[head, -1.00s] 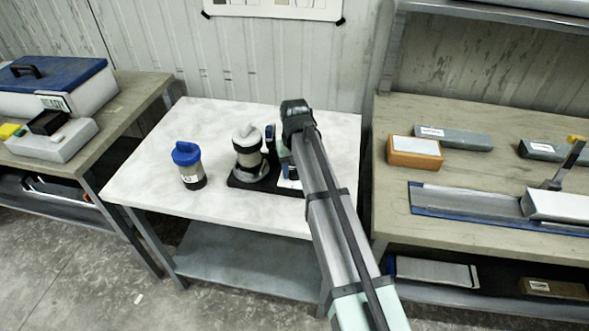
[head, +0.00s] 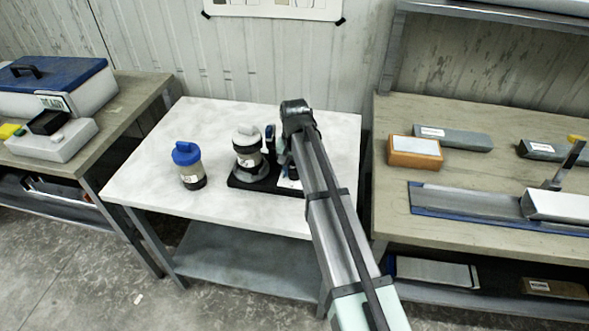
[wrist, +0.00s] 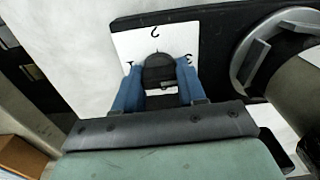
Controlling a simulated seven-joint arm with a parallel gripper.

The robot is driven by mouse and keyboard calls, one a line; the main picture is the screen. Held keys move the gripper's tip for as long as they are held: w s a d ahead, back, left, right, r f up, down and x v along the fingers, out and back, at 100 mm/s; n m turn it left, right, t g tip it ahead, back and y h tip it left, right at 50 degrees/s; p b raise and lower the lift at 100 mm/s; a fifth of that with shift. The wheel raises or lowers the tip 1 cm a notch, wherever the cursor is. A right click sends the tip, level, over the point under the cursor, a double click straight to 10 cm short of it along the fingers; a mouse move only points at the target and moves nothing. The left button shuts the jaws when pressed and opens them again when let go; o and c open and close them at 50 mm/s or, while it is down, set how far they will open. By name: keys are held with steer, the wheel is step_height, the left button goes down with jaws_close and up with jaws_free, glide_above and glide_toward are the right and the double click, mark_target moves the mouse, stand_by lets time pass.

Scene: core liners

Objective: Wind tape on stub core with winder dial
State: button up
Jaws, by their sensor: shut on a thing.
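The winder's black base (head: 240,182) stands on the white table. A stub core with a white top (head: 248,150) stands upright on it. In the wrist view a grey ring (wrist: 244,72) and the side of a dark cylinder (wrist: 300,92) show at the right. My gripper (wrist: 158,88) has its blue fingers shut on the black winder dial (wrist: 157,70), one finger on each side. The dial sits on a white card (wrist: 187,40) with printed marks, partly covered by the fingers. In the head view my arm hides most of the dial.
A blue-capped core (head: 188,168) stands left of the winder, with clear white tabletop (head: 145,190) around it. The right bench holds an orange-brown block (head: 414,158), grey boxes and a metal trough (head: 465,205). The left bench holds a blue-lidded box (head: 55,75).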

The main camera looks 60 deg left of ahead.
mark_target(295, 169)
steer(key=shift+m, duration=0.3)
steer(key=o, duration=1.1)
steer(key=shift+c, duration=0.2)
steer(key=shift+r, duration=0.1)
step_height(295, 169, up, 14)
steer(key=shift+f, duration=0.2)
